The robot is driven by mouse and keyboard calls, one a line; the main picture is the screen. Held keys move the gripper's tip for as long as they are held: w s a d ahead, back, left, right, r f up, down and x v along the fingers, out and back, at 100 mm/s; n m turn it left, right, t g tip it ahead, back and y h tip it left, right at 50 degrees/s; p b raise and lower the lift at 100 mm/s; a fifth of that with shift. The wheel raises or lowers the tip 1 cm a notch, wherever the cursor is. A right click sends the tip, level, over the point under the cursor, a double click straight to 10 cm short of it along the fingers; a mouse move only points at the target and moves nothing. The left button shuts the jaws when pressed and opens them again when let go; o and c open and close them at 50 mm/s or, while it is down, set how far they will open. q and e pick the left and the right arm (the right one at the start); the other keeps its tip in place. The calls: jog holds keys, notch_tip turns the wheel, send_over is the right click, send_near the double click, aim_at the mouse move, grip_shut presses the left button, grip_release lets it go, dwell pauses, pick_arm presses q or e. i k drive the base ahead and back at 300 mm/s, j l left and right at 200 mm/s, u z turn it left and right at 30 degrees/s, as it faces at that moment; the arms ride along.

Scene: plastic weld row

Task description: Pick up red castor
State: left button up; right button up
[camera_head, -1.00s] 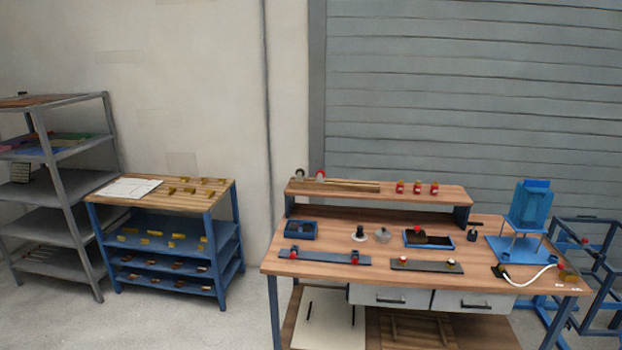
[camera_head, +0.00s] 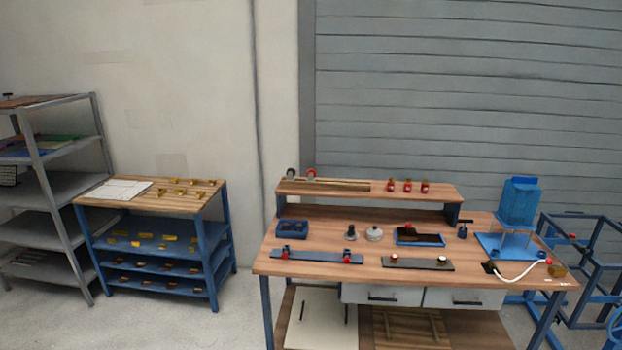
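A small round red thing (camera_head: 311,174), which may be the red castor, stands at the left end of the raised shelf on the workbench. A dark round thing of similar size (camera_head: 291,173) stands just left of it. Several other small red things are in view, including a row of red pieces (camera_head: 407,186) on the right half of the raised shelf. They are too small to tell clearly. Neither of my grippers is in view.
The wooden workbench (camera_head: 300,262) carries a blue bin (camera_head: 292,229), bars with red pieces (camera_head: 317,256), a dark tray (camera_head: 419,236) and a blue stand (camera_head: 518,205). A blue shelf rack (camera_head: 226,225) and grey shelves (camera_head: 46,222) stand left. Floor between rack and bench is clear.

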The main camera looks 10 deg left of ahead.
aim_at(311, 174)
jog(key=i+z, duration=0.15)
jog(key=i, duration=0.7)
